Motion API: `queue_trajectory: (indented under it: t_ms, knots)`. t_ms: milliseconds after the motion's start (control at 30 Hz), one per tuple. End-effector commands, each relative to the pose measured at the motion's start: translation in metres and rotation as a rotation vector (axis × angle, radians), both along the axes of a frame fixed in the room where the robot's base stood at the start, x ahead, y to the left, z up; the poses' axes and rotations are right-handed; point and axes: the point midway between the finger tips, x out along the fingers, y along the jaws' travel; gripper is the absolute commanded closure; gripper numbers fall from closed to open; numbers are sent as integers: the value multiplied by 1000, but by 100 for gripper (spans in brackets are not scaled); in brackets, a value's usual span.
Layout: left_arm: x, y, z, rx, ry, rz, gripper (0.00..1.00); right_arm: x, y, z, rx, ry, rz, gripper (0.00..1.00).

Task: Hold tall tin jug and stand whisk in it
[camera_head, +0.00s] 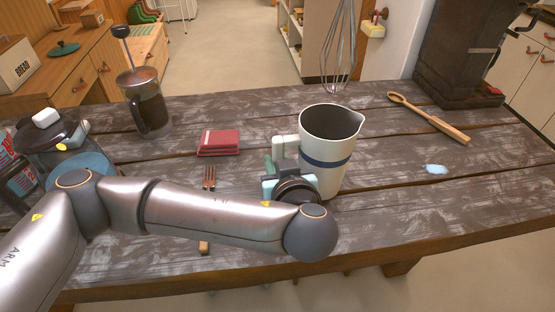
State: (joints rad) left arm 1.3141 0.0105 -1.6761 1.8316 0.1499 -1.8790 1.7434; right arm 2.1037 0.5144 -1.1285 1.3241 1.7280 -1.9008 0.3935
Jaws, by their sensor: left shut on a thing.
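The tall tin jug (325,172), cream with a blue band, stands upright on the table with its mouth open and empty as far as I can see. My left gripper (277,164) is shut on the jug at its handle side, partly hidden by my own wrist. The wire whisk (338,55) shows upright above and behind the jug's mouth, loops downward. The loop ends appear just above the far rim, apart from it. The whisk's upper part is out of frame. My right gripper is not in view.
A folded red cloth (219,142) and a fork (209,178) lie left of the jug. A French press (146,108) stands at the back left. A wooden spoon (430,118) and a dark machine (465,55) are at right. The table's front right is clear.

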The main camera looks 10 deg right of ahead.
Motion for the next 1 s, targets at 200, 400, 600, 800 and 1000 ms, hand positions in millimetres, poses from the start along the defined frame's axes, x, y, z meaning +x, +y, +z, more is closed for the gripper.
queue_trajectory:
  t_ms: [200, 400, 600, 800, 1000]
  knots:
    - [0, 0, -3, -1, 0, 0, 100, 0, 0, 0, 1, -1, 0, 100]
    - [0, 0, -7, -1, 0, 0, 100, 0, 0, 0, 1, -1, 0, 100]
    - [0, 0, -10, 0, 1, 0, 68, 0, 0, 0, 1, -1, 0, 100]
    - [0, 0, -10, 0, 0, 0, 45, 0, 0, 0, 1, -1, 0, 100]
    - [0, 0, -9, 0, 0, 0, 40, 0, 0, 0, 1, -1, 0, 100]
